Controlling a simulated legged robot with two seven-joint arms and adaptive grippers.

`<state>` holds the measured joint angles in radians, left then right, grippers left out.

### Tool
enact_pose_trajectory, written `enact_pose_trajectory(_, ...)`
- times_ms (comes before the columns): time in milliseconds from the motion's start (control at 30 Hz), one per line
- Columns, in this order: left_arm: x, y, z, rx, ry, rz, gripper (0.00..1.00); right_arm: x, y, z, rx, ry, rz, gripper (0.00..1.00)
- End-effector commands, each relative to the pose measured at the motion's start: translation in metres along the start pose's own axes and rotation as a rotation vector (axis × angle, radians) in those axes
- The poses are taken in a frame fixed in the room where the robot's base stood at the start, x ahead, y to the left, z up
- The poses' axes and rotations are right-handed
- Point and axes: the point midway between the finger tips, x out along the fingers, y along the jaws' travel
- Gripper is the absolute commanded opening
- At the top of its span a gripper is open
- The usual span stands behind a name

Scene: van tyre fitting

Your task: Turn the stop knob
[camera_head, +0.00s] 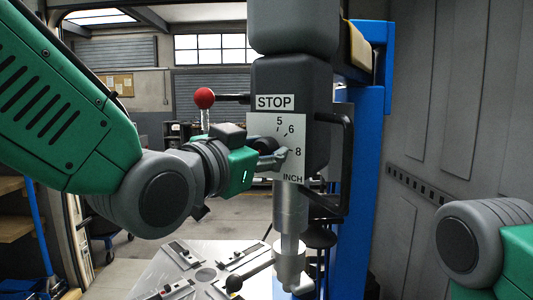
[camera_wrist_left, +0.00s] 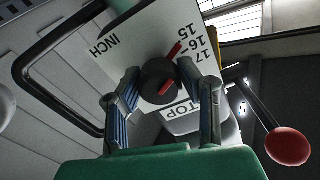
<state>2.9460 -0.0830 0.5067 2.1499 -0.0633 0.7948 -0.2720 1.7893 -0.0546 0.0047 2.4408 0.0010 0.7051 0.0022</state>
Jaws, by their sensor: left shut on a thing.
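The stop knob (camera_wrist_left: 157,80) is dark and round with a red mark on its face, and it sits on a white dial plate (camera_head: 296,130). The plate carries numbers and INCH, with a STOP label (camera_head: 275,102) above it in the head view. In the left wrist view a second red mark lies on the plate near 15 and 16. My left gripper (camera_wrist_left: 163,90) has a finger on each side of the knob and is shut on it. In the head view the left gripper (camera_head: 281,157) covers most of the knob. My right gripper is out of view.
A black handle (camera_head: 347,150) stands out right of the dial. A lever with a red ball (camera_head: 204,98) is on its left. Below are a metal spindle (camera_head: 290,220) and a plate with clamps (camera_head: 205,265). A blue column (camera_head: 362,190) stands behind.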

Motion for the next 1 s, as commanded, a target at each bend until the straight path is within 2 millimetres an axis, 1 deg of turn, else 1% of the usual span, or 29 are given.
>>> enact_pose_trajectory(33, -0.001, 0.002, 0.008, 0.045, -0.021, 0.006, 0.03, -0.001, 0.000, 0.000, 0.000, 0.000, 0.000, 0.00)
enact_pose_trajectory(500, -0.001, 0.001, 0.006, 0.460, -0.020, 0.010, 0.03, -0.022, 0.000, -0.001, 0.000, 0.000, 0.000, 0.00)
enact_pose_trajectory(700, -0.001, 0.001, 0.006, 0.582, -0.019, 0.011, 0.03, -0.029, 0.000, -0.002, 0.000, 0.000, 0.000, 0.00)
enact_pose_trajectory(1000, -0.002, 0.002, 0.007, 0.675, -0.018, 0.013, 0.03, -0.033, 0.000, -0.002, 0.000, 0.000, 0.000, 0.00)
